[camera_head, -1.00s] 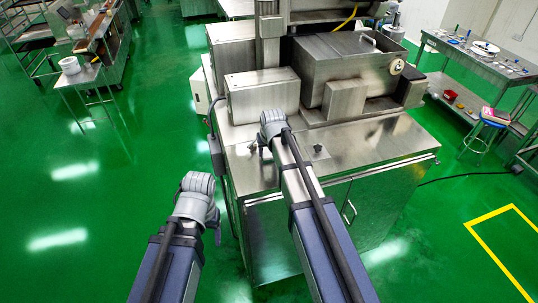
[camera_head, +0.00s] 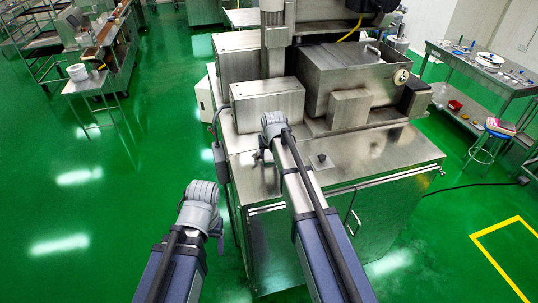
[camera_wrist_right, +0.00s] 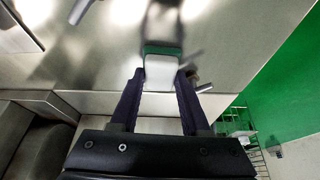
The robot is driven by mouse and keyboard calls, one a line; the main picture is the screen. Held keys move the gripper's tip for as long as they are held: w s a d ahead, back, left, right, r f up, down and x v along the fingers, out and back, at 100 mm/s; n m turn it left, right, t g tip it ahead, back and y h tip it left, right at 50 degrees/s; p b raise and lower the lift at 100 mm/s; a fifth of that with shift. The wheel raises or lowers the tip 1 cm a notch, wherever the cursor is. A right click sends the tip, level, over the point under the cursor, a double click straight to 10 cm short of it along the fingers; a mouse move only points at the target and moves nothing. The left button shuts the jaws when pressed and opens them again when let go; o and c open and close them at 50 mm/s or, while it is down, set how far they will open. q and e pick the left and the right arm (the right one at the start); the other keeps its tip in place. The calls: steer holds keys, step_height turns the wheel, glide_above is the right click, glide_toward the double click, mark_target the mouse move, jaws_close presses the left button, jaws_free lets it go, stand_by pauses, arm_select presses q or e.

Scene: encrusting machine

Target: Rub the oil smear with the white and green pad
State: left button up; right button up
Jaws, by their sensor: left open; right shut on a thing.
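The white and green pad (camera_wrist_right: 163,70) is held between the two dark fingers of my right gripper (camera_wrist_right: 160,88) in the right wrist view, close to the steel surface. Whether it touches the surface I cannot tell. Dark patches show on the steel, but I cannot tell the oil smear from reflections.
A steel box housing (camera_head: 268,105) and a lidded hopper (camera_head: 350,75) stand behind the steel top. A small knob (camera_head: 321,158) rises from the top. A side table (camera_head: 480,62) stands at the right.

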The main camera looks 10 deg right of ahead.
mark_target(271, 164)
steer(key=shift+s+f, duration=0.1)
steer(key=shift+s, duration=0.55)
steer(key=shift+s+d, duration=0.1)
steer(key=shift+s, duration=1.2)
steer(key=shift+s, duration=1.75)
steer(key=shift+r, duration=0.2)
step_height(271, 164, up, 6)
steer(key=p, duration=0.6)
